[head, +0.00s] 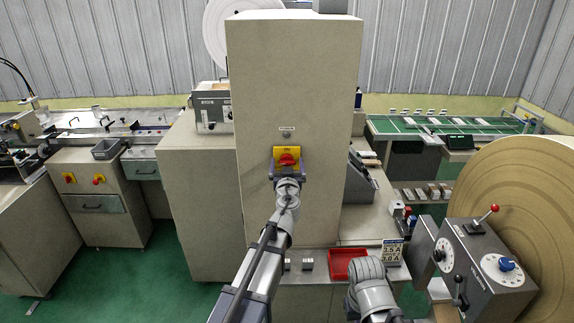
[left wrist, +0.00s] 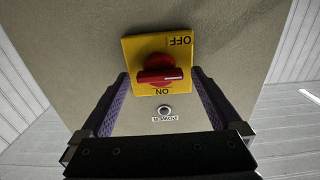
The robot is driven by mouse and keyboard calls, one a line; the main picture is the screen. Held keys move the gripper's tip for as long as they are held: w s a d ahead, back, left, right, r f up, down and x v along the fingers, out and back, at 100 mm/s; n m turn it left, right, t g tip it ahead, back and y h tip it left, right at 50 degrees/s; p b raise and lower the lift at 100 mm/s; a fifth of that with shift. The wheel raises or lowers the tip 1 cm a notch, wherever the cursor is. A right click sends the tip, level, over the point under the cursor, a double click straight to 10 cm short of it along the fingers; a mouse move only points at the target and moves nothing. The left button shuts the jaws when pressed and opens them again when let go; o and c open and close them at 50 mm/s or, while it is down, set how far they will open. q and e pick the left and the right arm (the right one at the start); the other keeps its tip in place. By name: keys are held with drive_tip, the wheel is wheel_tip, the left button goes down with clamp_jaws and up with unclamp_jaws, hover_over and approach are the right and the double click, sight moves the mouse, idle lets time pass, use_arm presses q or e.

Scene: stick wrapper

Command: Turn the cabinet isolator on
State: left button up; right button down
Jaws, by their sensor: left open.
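The cabinet isolator is a red rotary knob (head: 288,159) on a yellow plate (head: 293,150), on the front of the tall beige cabinet (head: 325,90). The left wrist view shows it upside down, with OFF at the top of the plate (left wrist: 132,46) and ON at the bottom. The knob's handle (left wrist: 160,76) lies crosswise, its white mark toward the right there. My left gripper (head: 288,168) is open in front of the plate. Its fingers (left wrist: 160,84) stand on either side of the knob; contact cannot be told.
A small round lamp (head: 286,134) with a label sits above the plate. A red tray (head: 347,264) stands on the bench below. A grey control box (head: 487,268) with knobs and a large brown roll (head: 530,190) are at the right.

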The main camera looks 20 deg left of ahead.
use_arm(q)
drive_tip(key=c, duration=1.4)
